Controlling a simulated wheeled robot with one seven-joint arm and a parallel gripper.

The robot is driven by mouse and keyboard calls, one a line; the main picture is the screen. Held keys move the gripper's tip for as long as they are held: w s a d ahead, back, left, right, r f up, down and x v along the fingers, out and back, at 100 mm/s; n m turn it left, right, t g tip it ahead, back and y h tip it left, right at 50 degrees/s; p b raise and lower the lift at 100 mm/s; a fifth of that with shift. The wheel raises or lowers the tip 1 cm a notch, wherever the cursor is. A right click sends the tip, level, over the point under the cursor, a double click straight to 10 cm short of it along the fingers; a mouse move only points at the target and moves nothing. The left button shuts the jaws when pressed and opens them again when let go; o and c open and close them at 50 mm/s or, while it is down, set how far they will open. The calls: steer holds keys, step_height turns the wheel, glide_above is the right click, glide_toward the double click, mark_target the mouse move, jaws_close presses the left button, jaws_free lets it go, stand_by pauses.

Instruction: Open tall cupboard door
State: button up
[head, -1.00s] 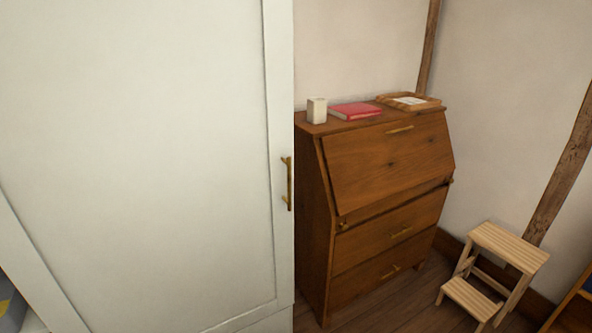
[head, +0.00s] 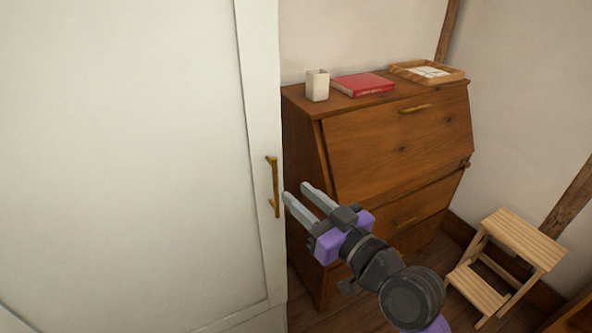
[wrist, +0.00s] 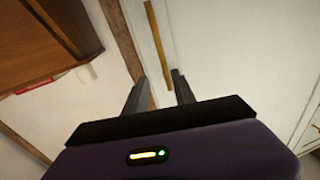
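The tall cupboard door (head: 120,150) is a large white panel filling the left of the head view, and it looks shut. Its brass bar handle (head: 273,187) stands upright near the door's right edge. In the wrist view the handle (wrist: 158,45) shows ahead of the fingertips, nearer the right finger. My gripper (head: 295,191) is open and empty, its two fingers apart. In the head view its fingertips lie just right of the handle; I see no contact.
A brown wooden bureau (head: 390,150) stands right of the cupboard, behind my gripper. On it are a white cup (head: 317,86), a red book (head: 362,84) and a wooden tray (head: 452,75). A wooden step stool (head: 522,240) stands on the floor at right.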

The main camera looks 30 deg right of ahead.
mark_target(277, 185)
steer(key=shift+n+g, duration=0.3)
steer(key=shift+n, duration=0.1)
steer(key=w, duration=0.2)
steer(key=w+a+p, duration=0.1)
steer(key=w, duration=0.2)
steer(key=w+a, duration=0.1)
steer(key=w, duration=0.1)
steer(key=shift+w+a+f+p, duration=0.1)
steer(key=shift+w+f+p, duration=0.15)
steer(key=shift+f+p, duration=0.15)
steer(key=shift+c, duration=0.4)
jaws_close()
stand_by(0.4)
